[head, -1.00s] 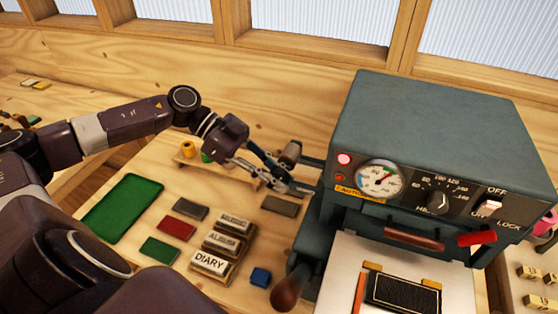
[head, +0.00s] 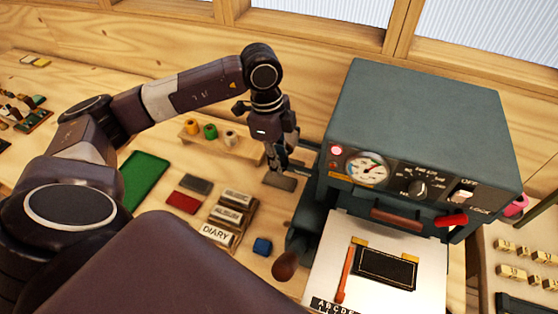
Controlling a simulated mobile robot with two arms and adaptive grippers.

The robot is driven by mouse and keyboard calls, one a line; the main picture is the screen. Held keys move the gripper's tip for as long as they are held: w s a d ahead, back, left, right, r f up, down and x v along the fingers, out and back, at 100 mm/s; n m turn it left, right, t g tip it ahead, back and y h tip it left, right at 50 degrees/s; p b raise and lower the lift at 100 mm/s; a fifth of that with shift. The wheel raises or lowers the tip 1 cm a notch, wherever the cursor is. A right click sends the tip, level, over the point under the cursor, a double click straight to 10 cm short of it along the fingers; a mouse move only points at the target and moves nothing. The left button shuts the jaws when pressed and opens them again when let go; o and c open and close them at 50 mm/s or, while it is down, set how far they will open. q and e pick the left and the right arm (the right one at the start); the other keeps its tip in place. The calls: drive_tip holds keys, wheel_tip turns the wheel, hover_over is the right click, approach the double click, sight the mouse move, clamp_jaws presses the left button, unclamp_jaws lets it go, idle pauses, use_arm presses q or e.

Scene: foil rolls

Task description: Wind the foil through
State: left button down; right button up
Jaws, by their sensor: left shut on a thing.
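The dark green foil press (head: 425,120) stands at the right, with a round gauge (head: 367,167), a lit pink lamp and switches on its front. Two dark spindles stick out of its left side; the upper one (head: 309,145) shows beside my gripper. My left gripper (head: 280,168) points down at these spindles, its fingers shut on the foil knob there. Gripper and arm largely hide the knob, and I cannot make out the foil strip. My right gripper is out of view.
A small wooden rack (head: 252,150) holds yellow, green and pale rolls behind the gripper. A green mat (head: 143,180), coloured blocks and a labelled DIARY stamp (head: 216,235) lie left of the press. A brown-knobbed lever (head: 285,266) sticks out at the front.

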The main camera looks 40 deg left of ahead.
use_arm(q)
drive_tip(key=shift+y, duration=0.9)
drive_tip(key=c, duration=1.8)
unclamp_jaws()
drive_tip(key=r, duration=1.2)
drive_tip(key=shift+w+d, duration=0.1)
drive_tip(key=shift+d, duration=0.15)
